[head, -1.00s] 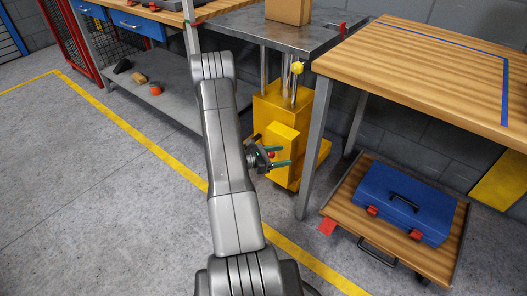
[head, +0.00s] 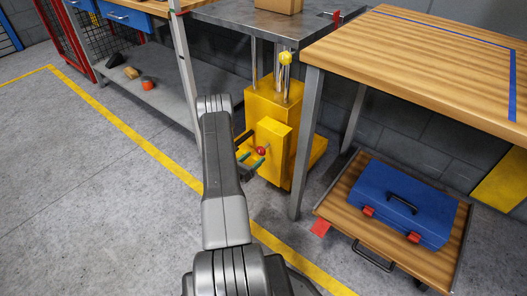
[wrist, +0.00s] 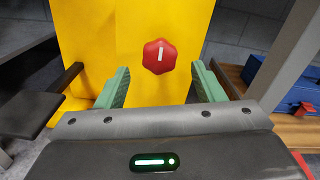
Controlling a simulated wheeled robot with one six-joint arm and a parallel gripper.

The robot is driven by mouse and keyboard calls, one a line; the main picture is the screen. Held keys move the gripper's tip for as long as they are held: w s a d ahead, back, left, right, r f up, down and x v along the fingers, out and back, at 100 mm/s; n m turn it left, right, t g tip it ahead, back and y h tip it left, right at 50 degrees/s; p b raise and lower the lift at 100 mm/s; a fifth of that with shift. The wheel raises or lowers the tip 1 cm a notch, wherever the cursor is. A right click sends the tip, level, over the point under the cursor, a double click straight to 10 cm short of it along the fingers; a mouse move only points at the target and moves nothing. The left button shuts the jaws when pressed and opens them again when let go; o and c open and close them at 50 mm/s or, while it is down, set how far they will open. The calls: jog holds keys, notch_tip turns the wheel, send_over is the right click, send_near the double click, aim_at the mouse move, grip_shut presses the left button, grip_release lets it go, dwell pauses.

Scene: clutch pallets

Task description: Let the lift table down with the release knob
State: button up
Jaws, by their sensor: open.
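The lift table has a dark metal top (head: 240,22) on upright metal posts above a yellow body (head: 270,112). The red release knob (head: 261,150) sits on the front of the yellow housing. In the wrist view the knob (wrist: 159,56) is a lobed red disc with an upright white mark. My gripper (head: 250,160) is open and empty, in front of the housing. In the wrist view its green fingertips (wrist: 160,84) stand left and right of the knob's line, with the knob beyond them. I cannot tell the exact gap to it.
A cardboard box (head: 279,5) stands on the lift top. A yellow ball (head: 285,58) shows below the top's front edge. A wooden workbench (head: 420,70) stands at the right, its leg near the lift. Below it, a low wooden cart (head: 345,205) carries a blue toolbox (head: 405,203).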

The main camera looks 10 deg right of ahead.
aim_at(259, 153)
jog(key=b+x, duration=0.1)
jog(key=x, duration=0.6)
jog(key=shift+w+d, duration=0.15)
jog(key=shift+d, duration=0.05)
jog(key=c, duration=1)
